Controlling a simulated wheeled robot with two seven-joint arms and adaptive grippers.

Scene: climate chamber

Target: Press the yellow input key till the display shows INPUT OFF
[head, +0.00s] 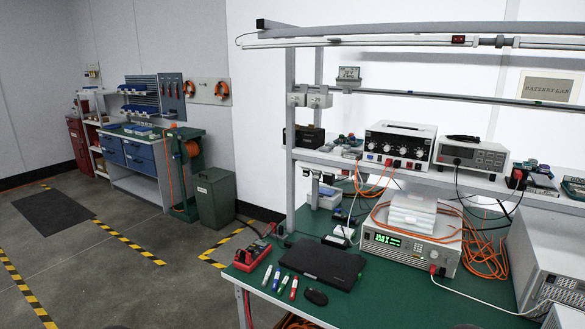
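A light grey bench instrument (408,248) stands on the green bench, right of the middle, with its front facing me. Its lit green display (388,239) is on the left part of the front panel. The characters are too small to read surely, and I cannot tell whether they say INPUT OFF. Small keys sit right of the display, but I cannot make out a yellow one. A red and a white plug are at the panel's lower right. Neither gripper can be made out; only small dark shapes show at the bottom edge.
The green bench top (385,300) is clear in front of the instrument, apart from a white cable. A black laptop (322,262), markers and a mouse (316,297) lie left. A large grey unit (545,260) stands right.

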